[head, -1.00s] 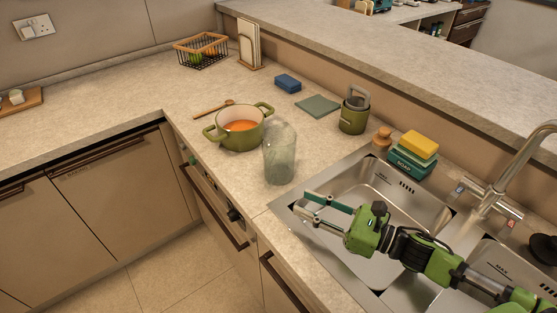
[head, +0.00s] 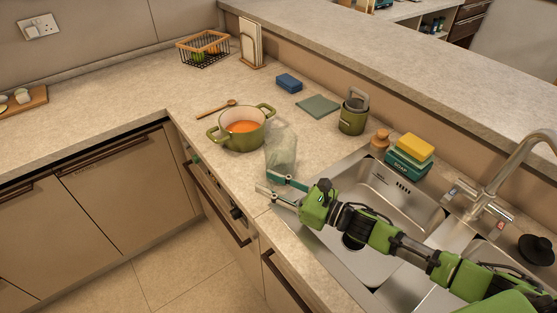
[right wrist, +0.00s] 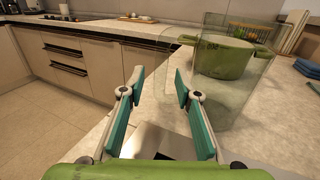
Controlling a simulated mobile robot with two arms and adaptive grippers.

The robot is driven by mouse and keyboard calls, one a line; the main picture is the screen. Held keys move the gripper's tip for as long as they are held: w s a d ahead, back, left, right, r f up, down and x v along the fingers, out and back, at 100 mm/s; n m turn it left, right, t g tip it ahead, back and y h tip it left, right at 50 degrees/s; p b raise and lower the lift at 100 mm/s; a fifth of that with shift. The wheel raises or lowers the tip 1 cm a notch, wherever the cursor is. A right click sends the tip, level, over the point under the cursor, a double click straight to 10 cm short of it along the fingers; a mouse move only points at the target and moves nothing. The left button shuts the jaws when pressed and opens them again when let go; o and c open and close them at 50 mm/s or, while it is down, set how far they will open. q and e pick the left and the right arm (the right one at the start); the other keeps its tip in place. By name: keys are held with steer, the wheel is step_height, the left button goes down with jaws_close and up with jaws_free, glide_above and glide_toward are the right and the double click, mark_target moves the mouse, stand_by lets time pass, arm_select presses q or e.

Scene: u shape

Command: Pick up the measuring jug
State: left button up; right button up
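The measuring jug (head: 281,152) is clear, tall and upright on the counter, just in front of the green pot (head: 241,128) of orange food. It also shows in the right wrist view (right wrist: 235,105), ahead and mostly right of the fingers, with the pot visible through it. My right gripper (head: 269,184) is open and empty, its two green-padded fingers close to the jug's near lower side. In the right wrist view the fingers (right wrist: 157,86) are spread apart, and the right finger overlaps the jug's left part. Whether it touches cannot be told. My left gripper is out of view.
The steel sink (head: 385,205) lies under my right arm, with a tap (head: 515,175) at its right. A wooden spoon (head: 216,108), grey-green cloth (head: 318,105), blue sponge (head: 289,82) and green canister (head: 353,115) stand or lie beyond the jug. The counter's front edge is near the gripper.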

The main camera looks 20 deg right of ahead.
steer(key=shift+w+a, duration=0.3)
steer(key=shift+a, duration=0.05)
steer(key=shift+c, duration=0.3)
steer(key=shift+d, duration=0.1)
jaws_close()
steer(key=shift+r, duration=0.1)
steer(key=shift+r, duration=0.1)
